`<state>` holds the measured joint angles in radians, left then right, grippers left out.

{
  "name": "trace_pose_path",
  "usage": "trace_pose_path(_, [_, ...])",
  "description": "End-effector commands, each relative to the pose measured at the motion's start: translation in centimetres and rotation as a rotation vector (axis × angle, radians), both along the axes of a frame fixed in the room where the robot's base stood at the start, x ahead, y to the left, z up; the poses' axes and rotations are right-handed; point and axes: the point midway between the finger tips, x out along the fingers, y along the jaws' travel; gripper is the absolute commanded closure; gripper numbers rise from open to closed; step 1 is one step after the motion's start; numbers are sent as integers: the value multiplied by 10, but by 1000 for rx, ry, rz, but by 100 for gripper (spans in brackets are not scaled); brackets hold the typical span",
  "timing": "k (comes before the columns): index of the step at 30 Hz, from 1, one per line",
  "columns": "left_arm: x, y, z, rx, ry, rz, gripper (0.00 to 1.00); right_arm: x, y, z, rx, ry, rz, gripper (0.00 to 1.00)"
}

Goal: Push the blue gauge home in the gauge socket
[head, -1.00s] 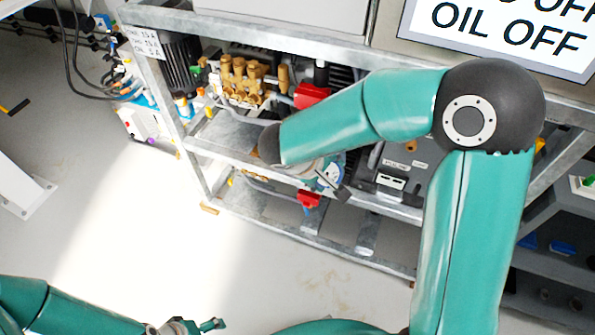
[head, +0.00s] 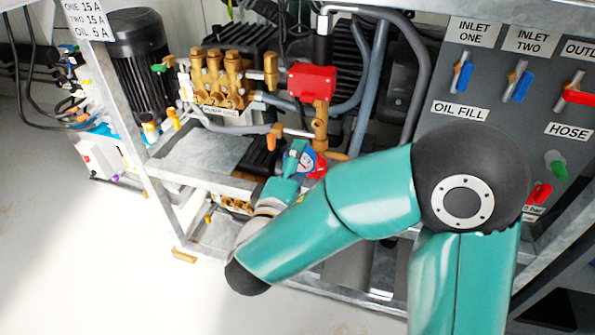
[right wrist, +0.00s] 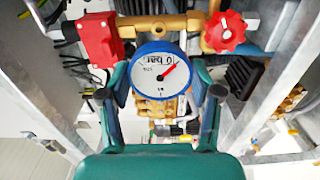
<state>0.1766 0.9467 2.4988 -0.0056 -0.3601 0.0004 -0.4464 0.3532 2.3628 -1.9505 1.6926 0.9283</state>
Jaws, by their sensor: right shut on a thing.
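The blue gauge (right wrist: 158,74) shows in the right wrist view, with a blue rim, a white dial marked in bar and a red needle. It sits right below a brass pipe fitting (right wrist: 165,26). In the head view the gauge (head: 307,162) is partly covered by my right gripper (head: 295,157). My right gripper is shut on the gauge, with one finger on each side of it. The gauge socket is hidden behind the gauge, so I cannot tell how deep the gauge sits. My left gripper is not in view.
A red box (head: 312,83) sits above the gauge, and a red handwheel (right wrist: 225,32) is beside it. Brass pump heads (head: 218,78) stand to the left. Frame rails (head: 205,178) cross near my right forearm. A valve panel (head: 500,110) is at the right.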

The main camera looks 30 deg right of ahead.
Motion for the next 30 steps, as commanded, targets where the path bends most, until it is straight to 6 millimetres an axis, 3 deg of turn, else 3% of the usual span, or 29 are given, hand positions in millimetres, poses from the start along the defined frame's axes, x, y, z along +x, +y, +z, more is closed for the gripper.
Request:
trace_pose_path(10, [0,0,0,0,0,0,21,-2,-3,0,0,0,-7,92])
trace_pose_path(16, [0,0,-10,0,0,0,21,-3,-3,-2,3,-4,-5,92])
trace_pose_path(30, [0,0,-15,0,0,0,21,24,-36,0,3,-2,-8,92])
